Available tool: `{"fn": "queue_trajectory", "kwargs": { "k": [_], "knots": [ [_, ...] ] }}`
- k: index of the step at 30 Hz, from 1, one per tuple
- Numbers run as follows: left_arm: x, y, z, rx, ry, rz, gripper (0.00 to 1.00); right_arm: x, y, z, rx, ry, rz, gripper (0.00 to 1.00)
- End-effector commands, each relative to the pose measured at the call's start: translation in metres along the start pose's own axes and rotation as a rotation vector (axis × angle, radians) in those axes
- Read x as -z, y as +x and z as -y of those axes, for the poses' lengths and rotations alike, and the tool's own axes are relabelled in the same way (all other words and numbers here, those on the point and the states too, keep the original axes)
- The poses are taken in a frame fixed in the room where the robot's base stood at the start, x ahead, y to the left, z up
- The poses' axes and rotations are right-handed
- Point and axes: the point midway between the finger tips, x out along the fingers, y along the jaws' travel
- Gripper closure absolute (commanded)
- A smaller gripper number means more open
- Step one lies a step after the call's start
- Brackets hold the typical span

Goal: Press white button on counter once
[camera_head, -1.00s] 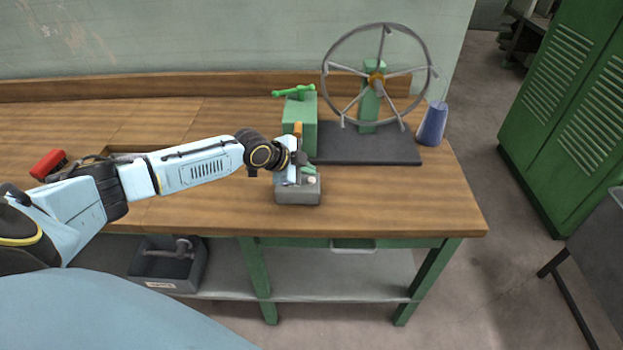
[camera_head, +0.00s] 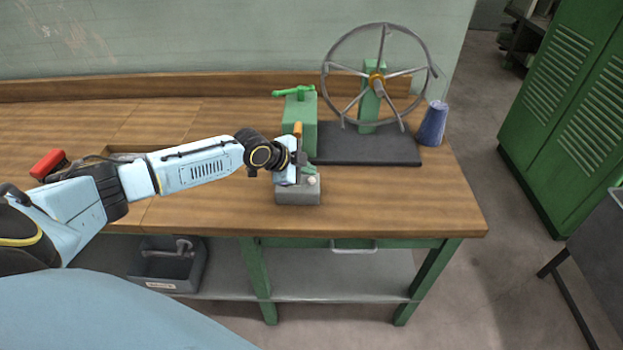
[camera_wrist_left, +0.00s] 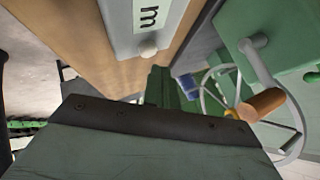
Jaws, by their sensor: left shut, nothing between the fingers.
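The white button (camera_head: 312,181) is a small round knob on top of a grey box (camera_head: 298,197) near the front edge of the wooden workbench (camera_head: 400,205). My left gripper (camera_head: 309,169) is shut and empty, just above and behind the box, with its tips close to the button. In the left wrist view the button (camera_wrist_left: 148,50) stands out from the pale box face (camera_wrist_left: 120,22), which carries a dark mark. The shut green fingertips (camera_wrist_left: 160,88) show below the button there, and I see no clear contact. My right gripper is not in view.
A green block (camera_head: 300,108) with an orange part and a large spoked wheel (camera_head: 431,50) on a dark base (camera_head: 395,152) stand behind the box. A blue cone (camera_head: 433,124) is at the right. The bench front right of the box is clear.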

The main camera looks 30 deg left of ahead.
Motion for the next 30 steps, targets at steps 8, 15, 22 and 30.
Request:
{"fn": "queue_trajectory", "kwargs": {
  "k": [8, 15, 22, 30],
  "knots": [
    [-0.0001, 0.0000, 0.0000, 0.000, 0.000, 0.000, 1.00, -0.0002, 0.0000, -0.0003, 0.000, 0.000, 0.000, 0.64],
    [-0.0020, 0.0028, -0.0021, 0.000, 0.000, 0.000, 1.00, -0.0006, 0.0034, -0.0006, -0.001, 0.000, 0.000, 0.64],
    [-0.0047, 0.0065, -0.0048, 0.000, 0.000, 0.000, 1.00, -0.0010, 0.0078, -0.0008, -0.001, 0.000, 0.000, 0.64],
    [-0.0044, 0.0061, -0.0045, 0.000, 0.000, 0.000, 1.00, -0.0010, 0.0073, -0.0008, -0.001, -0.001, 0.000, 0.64]
  ]
}}
